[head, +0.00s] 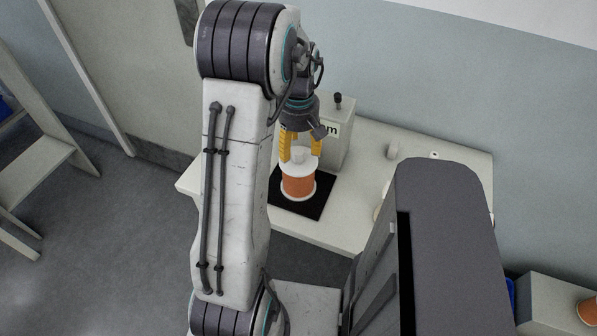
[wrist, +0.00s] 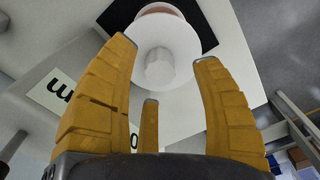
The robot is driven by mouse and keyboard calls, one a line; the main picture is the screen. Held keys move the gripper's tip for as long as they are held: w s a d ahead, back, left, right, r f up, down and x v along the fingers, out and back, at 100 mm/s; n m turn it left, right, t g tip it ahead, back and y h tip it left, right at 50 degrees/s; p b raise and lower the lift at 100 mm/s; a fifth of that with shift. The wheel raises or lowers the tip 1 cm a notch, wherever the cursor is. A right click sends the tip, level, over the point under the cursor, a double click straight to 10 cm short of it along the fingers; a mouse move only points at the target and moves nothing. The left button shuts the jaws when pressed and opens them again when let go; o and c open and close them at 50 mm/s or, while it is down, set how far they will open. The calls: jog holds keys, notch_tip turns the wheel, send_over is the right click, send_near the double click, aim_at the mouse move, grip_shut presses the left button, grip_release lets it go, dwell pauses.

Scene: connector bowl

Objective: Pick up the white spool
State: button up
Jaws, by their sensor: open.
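A spool (head: 298,183) with white flanges and orange winding stands upright on a black mat (head: 319,203) on the white table. A short white cylinder (head: 298,156) rises from the middle of its top flange. In the wrist view the white top flange (wrist: 183,42) and the cylinder (wrist: 161,66) lie between and beyond the fingertips. My gripper (head: 301,157) points down above the spool, with its yellow fingers spread around the white cylinder. In the wrist view my gripper (wrist: 164,58) is open and holds nothing. I cannot tell whether the fingertips touch the flange.
A grey box (head: 338,137) with a black knob stands close behind my gripper. Another orange-wound spool (head: 589,310) is at the lower right edge. My own body hides part of the table.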

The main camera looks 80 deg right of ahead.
jog(key=shift+f, duration=0.95)
jog(key=shift+o, duration=0.2)
grip_shut()
jog(key=shift+r, duration=0.1)
